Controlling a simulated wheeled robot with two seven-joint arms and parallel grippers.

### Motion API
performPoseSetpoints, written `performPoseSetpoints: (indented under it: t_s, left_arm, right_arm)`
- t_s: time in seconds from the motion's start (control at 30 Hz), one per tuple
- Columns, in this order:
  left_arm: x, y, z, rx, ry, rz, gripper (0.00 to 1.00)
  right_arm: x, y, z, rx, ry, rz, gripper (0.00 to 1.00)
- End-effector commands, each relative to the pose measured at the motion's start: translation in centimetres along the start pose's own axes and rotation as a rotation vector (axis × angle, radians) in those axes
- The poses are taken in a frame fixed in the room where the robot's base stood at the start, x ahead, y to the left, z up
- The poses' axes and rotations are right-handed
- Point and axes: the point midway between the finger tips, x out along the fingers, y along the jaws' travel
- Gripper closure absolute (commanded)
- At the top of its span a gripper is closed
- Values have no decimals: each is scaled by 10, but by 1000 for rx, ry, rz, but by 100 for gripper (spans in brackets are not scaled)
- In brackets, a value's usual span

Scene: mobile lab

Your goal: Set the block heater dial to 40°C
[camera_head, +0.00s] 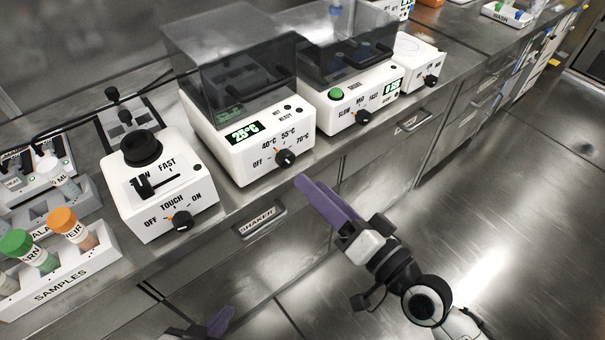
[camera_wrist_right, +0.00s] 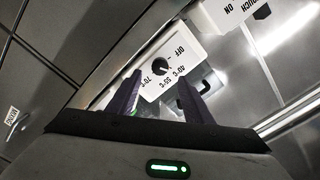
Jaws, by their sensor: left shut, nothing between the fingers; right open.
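The block heater (camera_head: 238,155) is a white box with a dark clear lid on the bench. Its display (camera_head: 242,132) reads 25°C. Its black dial (camera_head: 285,158) is on the front face, with OFF, 40°C, 55°C and 70°C around it. The exact dial setting is too small to read surely. My right gripper (camera_head: 312,183) is open and empty, in front of and below the dial. In the right wrist view the dial (camera_wrist_right: 160,66) lies beyond the gap between my open fingers (camera_wrist_right: 160,84). My left gripper (camera_head: 217,322) is shut and empty at the bottom edge, partly cut off.
A white device with a TOUCH dial (camera_head: 181,221) stands left of the heater, and a shaker with a green button (camera_head: 336,94) right of it. A SAMPLES rack (camera_head: 75,270) with capped tubes is at far left. Drawers with handles (camera_head: 262,221) lie below; the floor at right is clear.

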Motion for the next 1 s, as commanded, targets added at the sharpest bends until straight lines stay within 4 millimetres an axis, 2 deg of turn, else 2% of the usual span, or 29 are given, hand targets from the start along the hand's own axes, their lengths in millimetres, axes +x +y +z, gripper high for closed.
performPoseSetpoints:
  t_s: [0.1, 0.2, 0.8, 0.87, 0.93, 1.0]
  left_arm:
    - [2, 0, 0, 2, 2, 1, 100]
    - [2, 1, 0, 2, 4, 2, 100]
    - [1, 1, -3, 2, 8, 3, 100]
    - [1, 1, -3, 2, 8, 3, 100]
    - [1, 1, -3, 2, 8, 3, 100]
    - [1, 1, -3, 1, 8, 2, 100]
  right_arm:
    - [-16, 1, 1, -2, 0, 1, 54]
    - [-23, 1, 0, -1, -1, 1, 54]
    - [-25, 1, 1, -4, -1, 4, 54]
    - [-27, 8, 6, -27, -10, 23, 54]
    - [-34, 23, 20, -82, -38, 74, 54]
    - [-46, 50, 41, -172, -89, 157, 54]
